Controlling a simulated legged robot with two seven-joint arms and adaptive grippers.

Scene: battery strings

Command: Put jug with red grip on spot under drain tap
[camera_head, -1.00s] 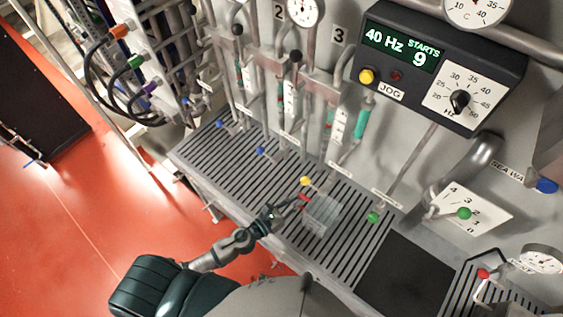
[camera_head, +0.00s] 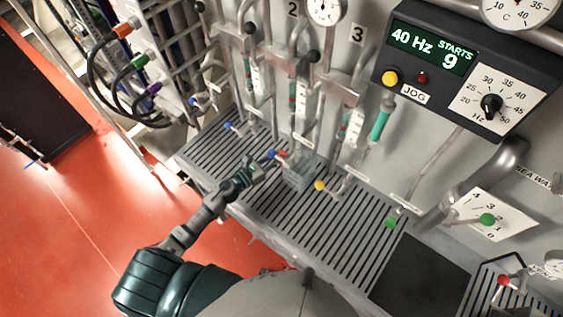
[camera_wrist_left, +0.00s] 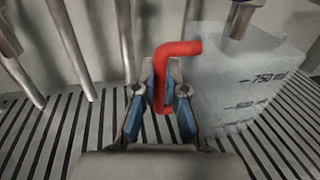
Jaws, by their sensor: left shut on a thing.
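The jug (camera_head: 299,174) is a clear, squarish vessel with a red grip (camera_head: 280,153). I cannot tell whether the jug touches the grating. Its spot is not distinguishable. My right gripper is not in view.
Several pipes and levers rise behind the grating (camera_head: 345,235). A control box (camera_head: 460,70) reading 40 Hz and 9 starts is at the upper right. A green-handled tap (camera_head: 391,222) stands right of the yellow one. The grating's right part is clear.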

